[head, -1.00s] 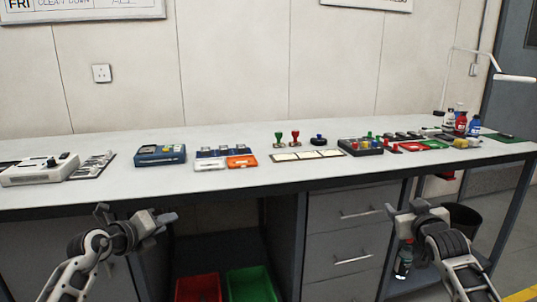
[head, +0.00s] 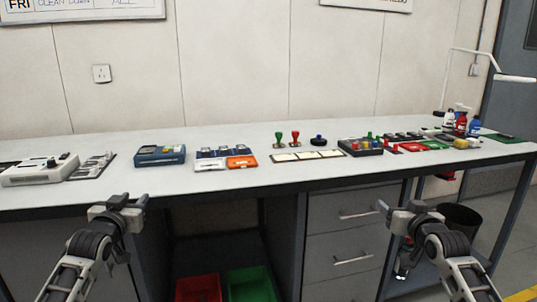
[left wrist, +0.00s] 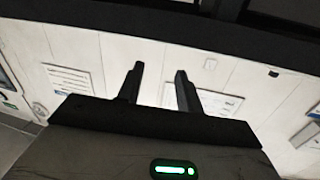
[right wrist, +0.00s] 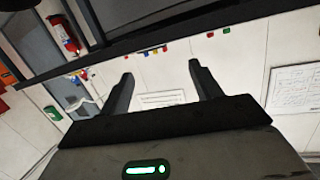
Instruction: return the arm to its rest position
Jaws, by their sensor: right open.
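My left gripper (head: 128,202) is in front of the bench's front edge at the lower left of the head view, pointing forward. In the left wrist view its two fingers (left wrist: 160,70) stand apart with nothing between them. My right gripper (head: 400,208) is in front of the drawers at the lower right of the head view. In the right wrist view its fingers (right wrist: 160,70) are also apart and empty. Both arms are bent at similar heights, and neither gripper touches anything.
The long bench (head: 230,184) spans the view ahead. On it are a white device (head: 40,171), a blue device (head: 160,155), stamps (head: 295,138) and spray bottles (head: 461,122). A red bin (head: 198,288) and a green bin (head: 250,284) are below. A dark waste bin (head: 462,218) is at right.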

